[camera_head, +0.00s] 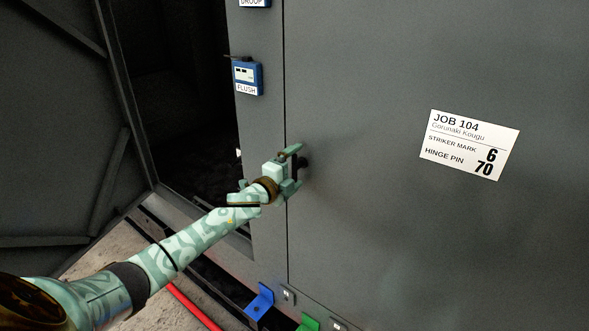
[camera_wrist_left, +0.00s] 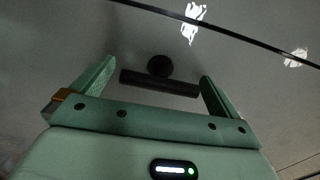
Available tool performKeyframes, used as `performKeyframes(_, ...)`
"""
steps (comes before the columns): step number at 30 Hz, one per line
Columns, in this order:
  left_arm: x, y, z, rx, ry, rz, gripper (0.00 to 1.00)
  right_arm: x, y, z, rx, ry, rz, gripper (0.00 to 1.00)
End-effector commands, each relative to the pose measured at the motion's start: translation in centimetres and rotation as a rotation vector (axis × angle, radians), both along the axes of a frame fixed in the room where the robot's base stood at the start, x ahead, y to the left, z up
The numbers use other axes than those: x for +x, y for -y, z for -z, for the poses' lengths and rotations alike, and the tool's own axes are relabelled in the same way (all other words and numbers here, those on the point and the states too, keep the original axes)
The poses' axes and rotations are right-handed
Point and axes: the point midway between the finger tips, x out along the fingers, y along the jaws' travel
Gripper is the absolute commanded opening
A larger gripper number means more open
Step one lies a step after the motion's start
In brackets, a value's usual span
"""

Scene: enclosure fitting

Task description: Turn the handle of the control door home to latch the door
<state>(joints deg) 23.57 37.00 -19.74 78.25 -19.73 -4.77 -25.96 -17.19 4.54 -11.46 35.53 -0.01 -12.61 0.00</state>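The control door is taken to be the large grey door (camera_head: 400,230) on the right of the head view, lying along a thin vertical seam. Its black handle (camera_head: 304,162) sits near that seam, mostly hidden by my gripper. In the left wrist view the handle (camera_wrist_left: 160,83) is a dark bar in front of a round boss, lying across the gap between the fingers. My left gripper (camera_head: 292,166) is at the handle, its fingers (camera_wrist_left: 157,80) spread wide, one beyond each end of the bar. Contact with the bar is unclear. My right gripper is not in view.
A white job card (camera_head: 469,144) is on the door. A blue FLUSH gauge (camera_head: 246,78) is on the frame left of the seam. A dark opening (camera_head: 185,90) lies further left. Blue (camera_head: 260,301) and green (camera_head: 308,322) brackets stand below the door.

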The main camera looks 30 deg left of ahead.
Motion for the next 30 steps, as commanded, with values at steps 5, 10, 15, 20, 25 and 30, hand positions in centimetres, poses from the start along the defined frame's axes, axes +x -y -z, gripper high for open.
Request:
performKeyframes(5,0.0,0.0,0.0,0.002,0.0,0.0,1.0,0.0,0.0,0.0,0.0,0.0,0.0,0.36)
performKeyframes(10,-1.6,-0.2,0.2,0.005,-0.002,0.0,1.0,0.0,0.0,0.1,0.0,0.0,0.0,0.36)
performKeyframes(15,-5.7,-0.4,0.3,0.005,-0.004,0.002,1.0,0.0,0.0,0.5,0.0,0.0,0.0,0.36)
performKeyframes(20,-10.1,-0.8,0.4,0.003,-0.005,0.001,1.0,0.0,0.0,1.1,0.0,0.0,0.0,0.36)
performKeyframes(25,-13.7,-1.0,0.3,0.002,-0.004,0.001,1.0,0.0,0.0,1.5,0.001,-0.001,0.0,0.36)
performKeyframes(30,-15.7,-1.2,0.1,0.0,-0.001,0.0,1.0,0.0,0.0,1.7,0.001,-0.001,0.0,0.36)
